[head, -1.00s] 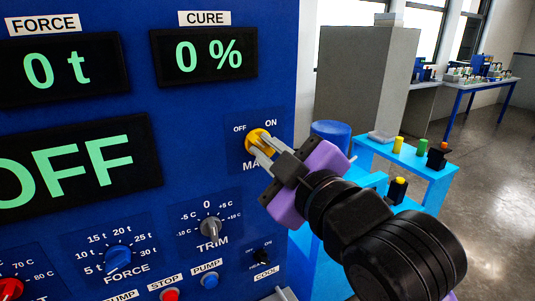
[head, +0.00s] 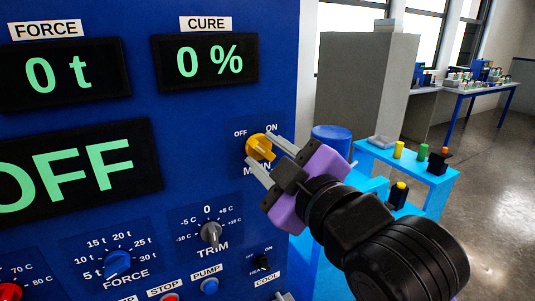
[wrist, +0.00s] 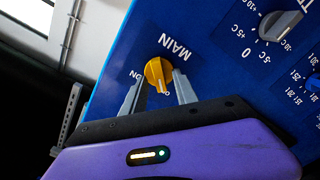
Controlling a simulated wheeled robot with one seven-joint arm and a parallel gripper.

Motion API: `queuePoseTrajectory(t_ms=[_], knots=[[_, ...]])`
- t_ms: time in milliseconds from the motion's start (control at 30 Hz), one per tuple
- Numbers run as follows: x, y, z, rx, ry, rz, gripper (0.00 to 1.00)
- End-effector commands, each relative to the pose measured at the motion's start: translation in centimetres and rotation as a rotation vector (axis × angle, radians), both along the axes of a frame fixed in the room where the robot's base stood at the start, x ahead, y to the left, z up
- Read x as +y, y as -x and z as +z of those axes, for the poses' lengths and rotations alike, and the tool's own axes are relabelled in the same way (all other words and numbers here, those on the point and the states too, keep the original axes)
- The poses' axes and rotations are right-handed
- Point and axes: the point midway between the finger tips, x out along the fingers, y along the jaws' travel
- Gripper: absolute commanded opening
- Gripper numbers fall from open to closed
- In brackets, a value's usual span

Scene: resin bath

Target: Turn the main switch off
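The main switch is a yellow knob (head: 259,147) on the blue panel (head: 222,95), with OFF printed at its upper left and ON at its upper right. In the wrist view the knob (wrist: 158,72) has a pale mark that points toward the partly hidden OFF label. My gripper (head: 259,150) is open, with one finger on each side of the knob and a gap to it. It also shows open in the wrist view (wrist: 160,77). The lower finger partly covers the MAIN label in the head view.
A large display (head: 75,172) reads OFF. The trim knob (head: 211,233) and force knob (head: 117,263) sit below on the panel. A light blue bench (head: 405,165) with small coloured items stands to the right, behind my arm.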

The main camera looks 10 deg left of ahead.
Motion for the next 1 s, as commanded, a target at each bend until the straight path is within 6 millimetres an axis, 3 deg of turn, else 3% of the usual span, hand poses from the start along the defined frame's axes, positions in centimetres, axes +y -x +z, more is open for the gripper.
queuePoseTrajectory(t_ms=[167,600,1000], knots=[[-0.6,0.9,0.0,-0.002,-0.002,0.000,0.35],[-4.1,6.0,-0.1,-0.001,-0.001,-0.001,0.35],[-4.4,6.5,0.0,0.001,-0.001,0.000,0.35]])
